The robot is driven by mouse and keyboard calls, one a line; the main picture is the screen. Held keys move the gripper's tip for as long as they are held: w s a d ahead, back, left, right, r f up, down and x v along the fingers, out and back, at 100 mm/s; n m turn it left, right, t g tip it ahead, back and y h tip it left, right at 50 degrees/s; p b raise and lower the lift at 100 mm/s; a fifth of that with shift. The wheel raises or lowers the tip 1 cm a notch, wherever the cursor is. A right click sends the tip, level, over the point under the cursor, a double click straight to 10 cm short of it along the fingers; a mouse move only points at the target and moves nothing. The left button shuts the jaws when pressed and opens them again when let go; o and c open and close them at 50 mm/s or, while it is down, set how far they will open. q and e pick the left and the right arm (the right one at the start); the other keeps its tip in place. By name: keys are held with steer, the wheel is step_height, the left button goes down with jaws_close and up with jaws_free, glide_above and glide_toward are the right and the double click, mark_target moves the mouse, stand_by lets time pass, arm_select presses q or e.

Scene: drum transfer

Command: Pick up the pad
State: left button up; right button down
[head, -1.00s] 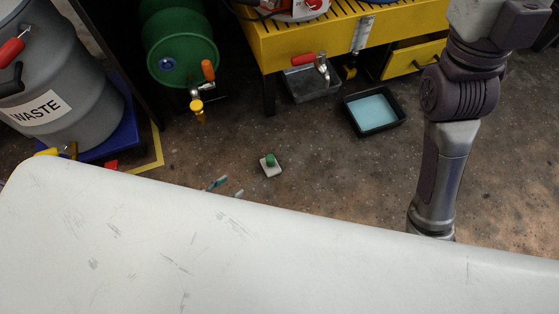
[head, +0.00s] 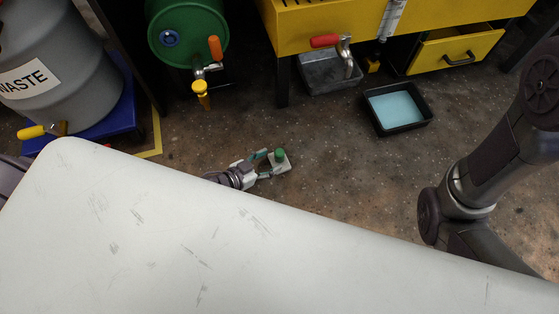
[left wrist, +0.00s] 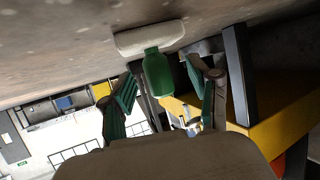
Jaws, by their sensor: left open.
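The pad is a small white block (head: 281,163) with a green handle (head: 280,154) on its top. It lies on the floor near the middle of the head view. My left gripper (head: 268,165) is low over the floor, just left of the pad, with its fingers pointing at it. In the left wrist view the white block (left wrist: 150,38) is at the top, and its green handle (left wrist: 158,78) shows between the two spread fingers (left wrist: 170,82). The gripper is open, with gaps beside the handle. My right arm shows at the right, but its gripper is out of sight.
A black tray with pale blue liquid (head: 397,107) and a grey metal bin (head: 330,75) stand on the floor behind. A green drum with a tap (head: 188,38), a yellow bench (head: 330,20) and a grey waste drum (head: 55,70) stand further back. Floor around the pad is clear.

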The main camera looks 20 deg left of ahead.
mark_target(275, 160)
arm_select(q)
steer(key=b+x, duration=0.1)
steer(key=x, duration=0.1)
steer(key=b+x, duration=0.1)
steer(key=x, duration=0.1)
steer(key=shift+s+d+f+b, duration=0.15)
steer(key=shift+s+d+b, duration=0.05)
steer(key=shift+b, duration=0.2)
steer(key=shift+w+d, duration=0.2)
steer(key=shift+w, duration=0.05)
steer(key=shift+c, duration=0.2)
jaws_close()
